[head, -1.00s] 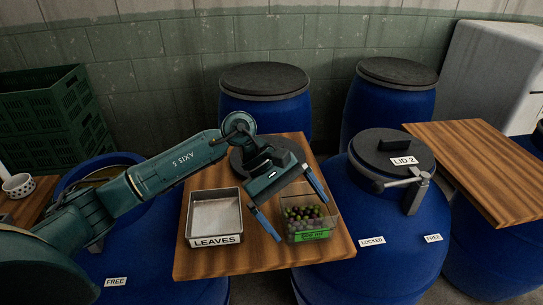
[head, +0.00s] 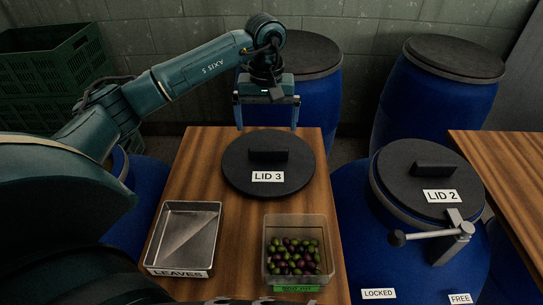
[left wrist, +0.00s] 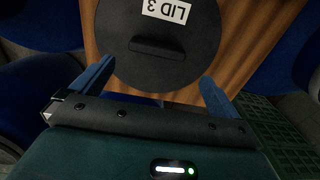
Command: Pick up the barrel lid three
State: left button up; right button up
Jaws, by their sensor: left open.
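Barrel lid three is the round black lid (head: 242,180) with a raised bar handle and a white "LID 3" label. It lies flat on the wooden table (head: 195,160), behind the olive container. My left gripper (head: 266,128) is open and empty, fingers pointing down, just behind the lid's far edge. In the left wrist view the lid (left wrist: 180,65) and its bar handle show beyond and between the two spread blue fingers (left wrist: 150,80). My right gripper is not in view.
A metal tray labelled LEAVES (head: 185,238) and a clear container of olives (head: 296,281) stand on the table's front part. A blue barrel with the LID 2 lid (head: 400,170) stands at right. Blue barrels (head: 430,100) stand behind, and green crates (head: 50,60) at back left.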

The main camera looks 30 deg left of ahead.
aim_at(268, 148)
pick_arm(q)
jog(key=f, duration=0.4)
jog(key=f+p, duration=0.1)
jog(key=f, duration=0.4)
jog(key=shift+w+d+f, duration=0.1)
jog(key=shift+d, duration=0.1)
jog(key=shift+c, duration=0.2)
jog(key=c, duration=0.9)
